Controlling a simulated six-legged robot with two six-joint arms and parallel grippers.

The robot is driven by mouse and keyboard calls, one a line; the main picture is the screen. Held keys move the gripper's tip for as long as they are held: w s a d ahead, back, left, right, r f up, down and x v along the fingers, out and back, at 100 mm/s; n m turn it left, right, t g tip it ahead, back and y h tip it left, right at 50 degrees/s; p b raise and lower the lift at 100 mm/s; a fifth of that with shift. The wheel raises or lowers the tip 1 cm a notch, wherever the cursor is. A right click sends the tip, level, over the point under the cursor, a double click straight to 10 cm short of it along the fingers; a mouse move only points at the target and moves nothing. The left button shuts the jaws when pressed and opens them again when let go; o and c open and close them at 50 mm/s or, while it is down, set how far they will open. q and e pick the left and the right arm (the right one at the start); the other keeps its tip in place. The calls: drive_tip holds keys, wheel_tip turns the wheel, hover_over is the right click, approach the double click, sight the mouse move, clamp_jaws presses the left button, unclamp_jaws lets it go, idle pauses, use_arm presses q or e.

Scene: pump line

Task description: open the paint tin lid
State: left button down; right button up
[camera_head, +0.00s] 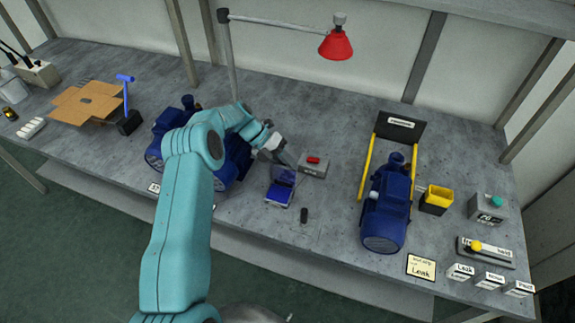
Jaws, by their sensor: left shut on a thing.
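A small box-shaped tin with a blue top (279,193) sits on the bench right of the blue pumps; I take it to be the paint tin. A thin, pale, see-through lid (288,169) stands tilted up at its back edge. My left gripper (281,150) is at the upper edge of this lid, shut on it. The fingertips are small and partly hidden by the lid. My right gripper is not in view.
A grey box with a red button (313,165) stands close right of the lid. A small black cylinder (304,215) lies in front. Blue pumps (232,160) stand left, behind my arm; another blue pump (388,210) is right. A red lamp (336,45) hangs above the back.

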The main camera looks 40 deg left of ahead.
use_arm(q)
drive_tip(key=c, duration=1)
unclamp_jaws()
